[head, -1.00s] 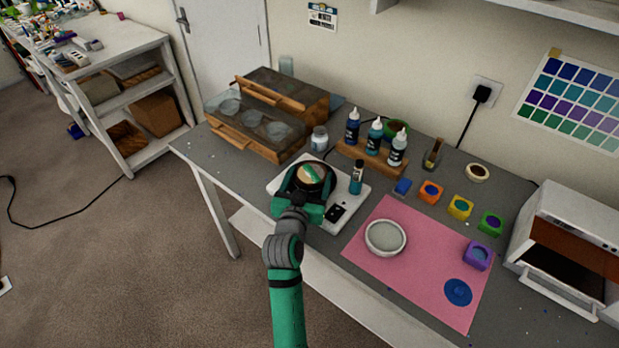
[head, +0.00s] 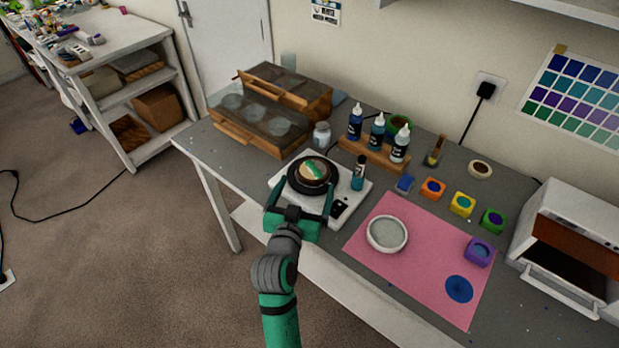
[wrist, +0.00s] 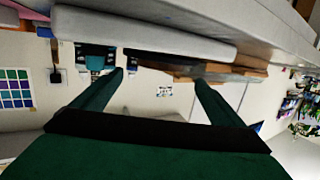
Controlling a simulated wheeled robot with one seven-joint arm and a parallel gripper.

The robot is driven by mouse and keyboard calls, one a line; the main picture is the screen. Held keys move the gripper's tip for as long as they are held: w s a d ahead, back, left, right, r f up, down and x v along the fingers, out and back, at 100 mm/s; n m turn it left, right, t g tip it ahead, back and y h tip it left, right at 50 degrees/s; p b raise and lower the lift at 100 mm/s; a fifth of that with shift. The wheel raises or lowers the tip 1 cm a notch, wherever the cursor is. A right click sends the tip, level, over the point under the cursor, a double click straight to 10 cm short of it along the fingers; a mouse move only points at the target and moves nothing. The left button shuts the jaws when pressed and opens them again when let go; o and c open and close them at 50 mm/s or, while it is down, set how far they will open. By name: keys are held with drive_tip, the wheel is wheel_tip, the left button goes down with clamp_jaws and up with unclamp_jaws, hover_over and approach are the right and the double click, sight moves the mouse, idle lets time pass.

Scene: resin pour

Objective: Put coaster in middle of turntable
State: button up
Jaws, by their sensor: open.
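The coaster (head: 314,171), round with tan, green and white bands, lies on the black turntable disc (head: 299,187). The disc sits on a white base (head: 346,208) on the grey table. The coaster looks close to the disc's middle, perhaps slightly toward the back; I cannot tell exactly. My gripper (head: 303,196) is open at the front edge of the turntable, its fingers apart from the coaster. In the wrist view the open fingers (wrist: 160,80) have nothing between them, and a pale slab edge crosses above them.
A small teal bottle (head: 358,175) stands at the turntable's right. A pink mat (head: 420,262) with a white bowl (head: 387,234) lies to the right. Several dropper bottles stand in a wooden rack (head: 371,156) behind. A wooden case (head: 232,137) is at back left.

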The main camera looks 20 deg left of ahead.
drive_tip(key=shift+s+d+r, duration=0.15)
drive_tip(key=shift+s+r, duration=0.05)
drive_tip(key=shift+s, duration=1.1)
drive_tip(key=shift+s+d+r, duration=0.1)
drive_tip(key=shift+s+r, duration=0.1)
drive_tip(key=shift+s, duration=1.05)
